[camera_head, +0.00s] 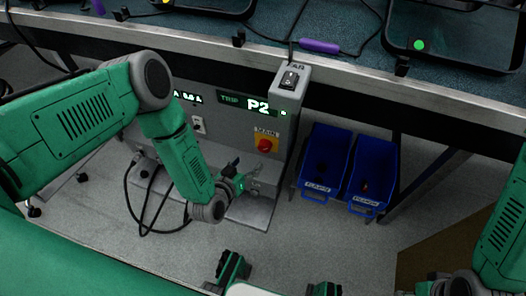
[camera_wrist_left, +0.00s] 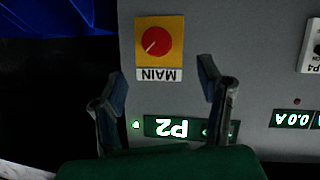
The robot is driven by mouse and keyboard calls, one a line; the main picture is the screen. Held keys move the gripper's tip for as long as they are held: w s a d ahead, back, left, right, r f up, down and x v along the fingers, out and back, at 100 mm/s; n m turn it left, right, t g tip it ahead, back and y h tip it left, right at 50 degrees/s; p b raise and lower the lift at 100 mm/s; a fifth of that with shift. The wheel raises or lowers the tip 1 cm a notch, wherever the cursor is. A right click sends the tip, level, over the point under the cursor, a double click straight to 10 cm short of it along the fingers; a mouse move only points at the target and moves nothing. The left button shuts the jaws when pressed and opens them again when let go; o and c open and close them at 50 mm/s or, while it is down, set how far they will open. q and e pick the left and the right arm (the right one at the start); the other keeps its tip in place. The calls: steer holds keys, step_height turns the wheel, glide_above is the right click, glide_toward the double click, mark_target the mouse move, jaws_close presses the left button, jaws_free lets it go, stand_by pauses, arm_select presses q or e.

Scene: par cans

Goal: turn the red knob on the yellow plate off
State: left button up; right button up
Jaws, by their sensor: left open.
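The red knob (camera_head: 265,144) sits on the yellow plate (camera_head: 260,134), labelled MAIN, on the front of a grey power box (camera_head: 287,127). In the left wrist view the picture is upside down. There the knob (camera_wrist_left: 156,41) and the yellow plate (camera_wrist_left: 176,62) show clearly, with a small pale diagonal mark on the knob. My left gripper (camera_head: 243,180) is below and left of the knob in the head view. Its fingers (camera_wrist_left: 163,88) are spread apart and empty, not touching the knob. My right gripper (camera_head: 432,284) shows only partly at the bottom edge.
Two blue bins (camera_head: 325,158) (camera_head: 373,172) stand to the right. The table (camera_head: 330,75) overhangs behind. Black cables (camera_head: 140,205) hang at left.

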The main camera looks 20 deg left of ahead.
mark_target(263, 150)
arm_select(q)
steer(key=b+x, duration=0.1)
steer(key=x, duration=0.2)
steer(key=b+x, duration=0.2)
steer(key=x, duration=0.1)
steer(key=d+b+x, duration=0.1)
steer(key=x, duration=0.3)
steer(key=shift+s+f, duration=0.1)
steer(key=shift+w+f, duration=0.1)
steer(key=shift+w, duration=0.2)
steer(key=shift+w+a+b, duration=0.2)
steer(key=shift+w+b, duration=0.1)
steer(key=shift+d, duration=0.15)
steer(key=c, duration=1.2)
